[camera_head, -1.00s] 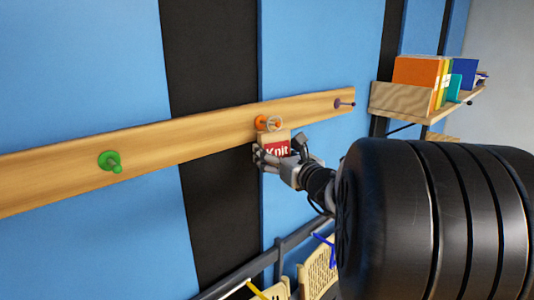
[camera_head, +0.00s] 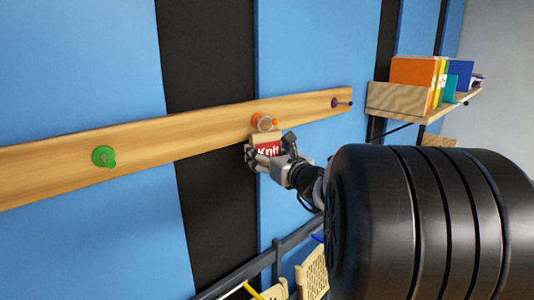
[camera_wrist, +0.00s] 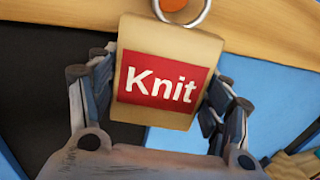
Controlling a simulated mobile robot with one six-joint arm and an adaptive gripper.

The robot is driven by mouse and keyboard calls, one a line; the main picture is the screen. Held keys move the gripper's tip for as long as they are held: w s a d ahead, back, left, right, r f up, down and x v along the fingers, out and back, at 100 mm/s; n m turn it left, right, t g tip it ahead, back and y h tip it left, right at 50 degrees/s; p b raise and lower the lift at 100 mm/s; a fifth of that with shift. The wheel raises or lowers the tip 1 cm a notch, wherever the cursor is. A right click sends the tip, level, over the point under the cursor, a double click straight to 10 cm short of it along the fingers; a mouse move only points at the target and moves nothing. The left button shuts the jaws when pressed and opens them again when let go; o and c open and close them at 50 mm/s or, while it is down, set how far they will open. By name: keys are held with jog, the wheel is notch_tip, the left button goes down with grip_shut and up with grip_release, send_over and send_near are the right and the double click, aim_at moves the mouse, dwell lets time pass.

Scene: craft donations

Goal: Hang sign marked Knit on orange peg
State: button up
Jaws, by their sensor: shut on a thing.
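The sign marked Knit (camera_head: 268,150) is a wooden tag with a red label and a metal ring at its top. My gripper (camera_head: 266,156) is shut on it, with a finger at each side edge. The orange peg (camera_head: 257,119) sits on the wooden rail directly above the sign. In the wrist view, the sign (camera_wrist: 165,45) faces me, slightly tilted, and the orange peg (camera_wrist: 173,3) shows inside the ring's outline. The ring overlaps the peg in both views; I cannot tell whether the peg passes through it.
The wooden rail (camera_head: 200,137) runs across the blue and black wall. It also carries a green peg (camera_head: 104,157) at left and a purple peg (camera_head: 336,103) at right. A shelf (camera_head: 398,98) with colourful books juts out at the right. A dark rail (camera_head: 288,243) and tan items lie below.

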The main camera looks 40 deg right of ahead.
jog(key=o, duration=1.1)
jog(key=shift+s, duration=0.1)
